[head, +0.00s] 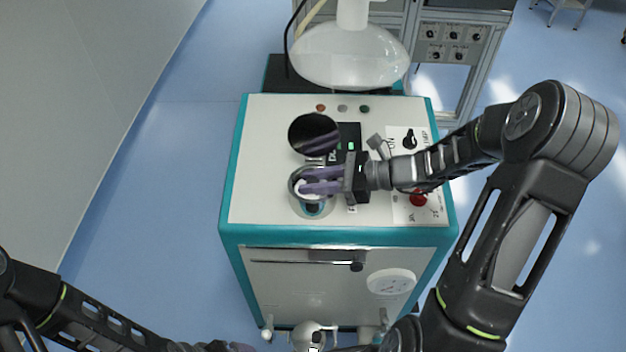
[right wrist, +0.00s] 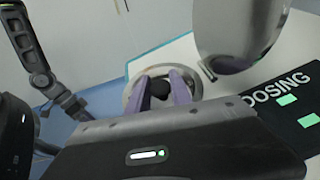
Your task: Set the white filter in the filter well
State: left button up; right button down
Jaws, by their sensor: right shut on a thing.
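My right gripper (head: 306,187) reaches in from the right, its purple fingers over the round filter well (head: 313,211) on the machine's top. It is shut on a small white piece at its fingertips, which I take to be the white filter (head: 301,187). The fingers hide most of it, and I cannot tell whether it touches the well. In the right wrist view the fingers (right wrist: 163,80) point into the well's metal rim (right wrist: 133,99), with a dark round area between them. My left gripper (head: 238,347) is barely in view at the bottom edge.
The well's round lid (head: 314,134) stands open just behind the well, close to the right fingers. A black display panel (head: 349,138) and a red knob (head: 418,199) are to the right. A large white bowl-shaped part (head: 350,55) stands behind. The machine top's left side is clear.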

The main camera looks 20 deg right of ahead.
jog(key=shift+f, duration=0.35)
jog(key=c, duration=1.4)
grip_release()
jog(key=shift+s+f, duration=0.1)
jog(key=shift+c, duration=0.2)
jog(key=shift+r, duration=0.45)
jog(key=shift+d+r+p, duration=0.15)
jog(key=shift+r+p, duration=0.1)
jog(key=shift+p, duration=0.1)
jog(key=b+v, duration=0.2)
jog(key=v, duration=0.9)
jog(key=shift+s+d+r, duration=0.2)
jog(key=shift+d, duration=0.05)
